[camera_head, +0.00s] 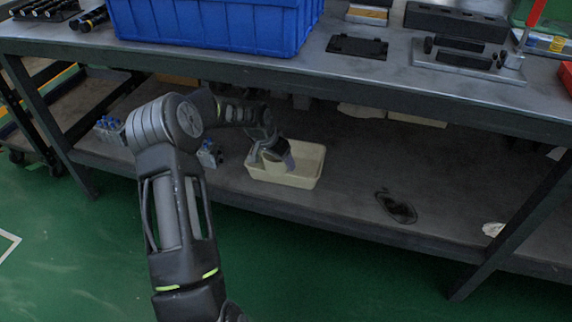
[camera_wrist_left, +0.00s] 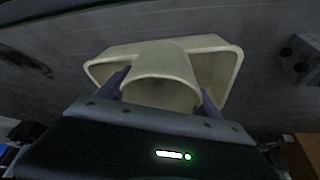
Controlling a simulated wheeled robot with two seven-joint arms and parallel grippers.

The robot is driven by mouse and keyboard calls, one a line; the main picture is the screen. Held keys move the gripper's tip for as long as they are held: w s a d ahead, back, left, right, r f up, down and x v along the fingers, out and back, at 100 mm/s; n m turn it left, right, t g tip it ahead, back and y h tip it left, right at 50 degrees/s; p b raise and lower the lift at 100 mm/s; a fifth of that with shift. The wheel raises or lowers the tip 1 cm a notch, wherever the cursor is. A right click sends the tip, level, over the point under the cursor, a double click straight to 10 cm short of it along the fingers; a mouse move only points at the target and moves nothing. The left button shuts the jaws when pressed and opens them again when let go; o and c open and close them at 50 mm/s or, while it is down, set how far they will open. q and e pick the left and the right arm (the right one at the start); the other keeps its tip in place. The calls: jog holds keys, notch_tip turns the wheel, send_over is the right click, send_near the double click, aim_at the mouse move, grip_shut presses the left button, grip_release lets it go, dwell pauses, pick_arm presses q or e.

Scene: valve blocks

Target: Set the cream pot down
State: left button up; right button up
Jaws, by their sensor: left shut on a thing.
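The cream pot (camera_head: 274,164) is at the cream tray (camera_head: 303,179) on the lower shelf. My left gripper (camera_head: 277,153) is shut on the pot, with the arm reaching in under the tabletop. In the left wrist view the pot (camera_wrist_left: 163,72) is between the two fingers (camera_wrist_left: 163,92), and its open rim faces the camera. The tray (camera_wrist_left: 228,68) shows behind it. I cannot tell whether the pot touches the tray floor. My right gripper is out of view.
Small metal blocks with blue parts (camera_head: 209,154) (camera_head: 110,129) stand left of the tray. A dark oval patch (camera_head: 397,207) and a small pale thing (camera_head: 493,229) lie to its right. The tabletop edge (camera_head: 330,85) overhangs the shelf and carries a blue crate (camera_head: 210,25).

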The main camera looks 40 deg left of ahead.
pick_arm(q)
jog(key=w, duration=0.4)
jog(key=shift+b, duration=0.35)
notch_tip(320, 180, down, 3)
jog(key=shift+f+b, duration=0.2)
jog(key=shift+b, duration=0.75)
jog(key=shift+f, duration=0.1)
